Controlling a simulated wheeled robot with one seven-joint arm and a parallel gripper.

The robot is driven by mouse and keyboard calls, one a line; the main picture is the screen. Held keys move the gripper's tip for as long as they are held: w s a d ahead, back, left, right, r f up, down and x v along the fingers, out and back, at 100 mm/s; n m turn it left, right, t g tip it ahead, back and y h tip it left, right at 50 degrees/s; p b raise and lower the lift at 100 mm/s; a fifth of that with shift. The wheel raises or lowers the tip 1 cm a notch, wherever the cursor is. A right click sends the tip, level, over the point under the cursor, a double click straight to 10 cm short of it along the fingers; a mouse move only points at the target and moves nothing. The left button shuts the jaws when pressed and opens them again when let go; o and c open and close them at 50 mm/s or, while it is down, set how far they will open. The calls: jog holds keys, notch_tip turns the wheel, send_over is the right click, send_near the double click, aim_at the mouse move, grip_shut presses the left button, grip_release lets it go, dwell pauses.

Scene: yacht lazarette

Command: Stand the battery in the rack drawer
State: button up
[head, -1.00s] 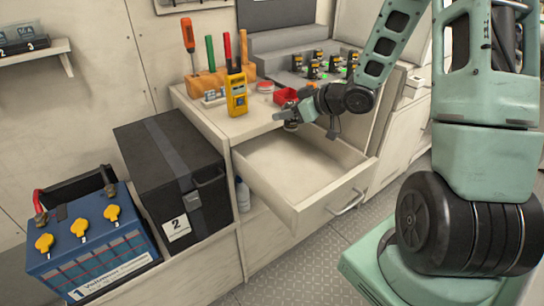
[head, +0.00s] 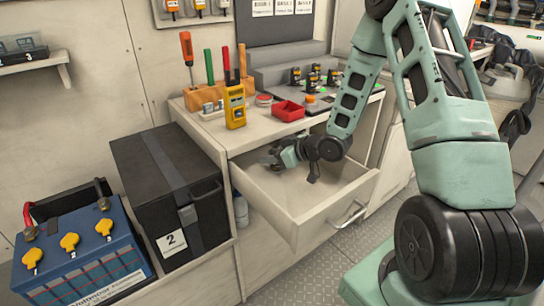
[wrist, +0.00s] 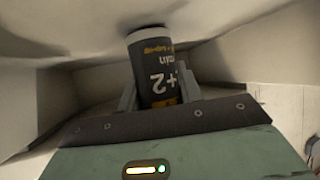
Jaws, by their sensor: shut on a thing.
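The drawer (head: 318,220) is pulled open under the worktop, and its visible floor looks bare. My gripper (head: 272,160) is low inside it, toward the back left. In the head view the held battery is mostly hidden by my gripper.
Several more batteries (head: 313,77) stand in a charger on the worktop. A black box (head: 165,175) and a blue battery (head: 85,255) stand left of the drawer.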

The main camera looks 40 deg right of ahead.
jog(key=shift+f, duration=0.15)
jog(key=o, duration=1.1)
jog(key=shift+s+d+r, duration=0.15)
jog(key=shift+r, duration=0.15)
jog(key=v, duration=0.7)
jog(key=shift+p, duration=0.35)
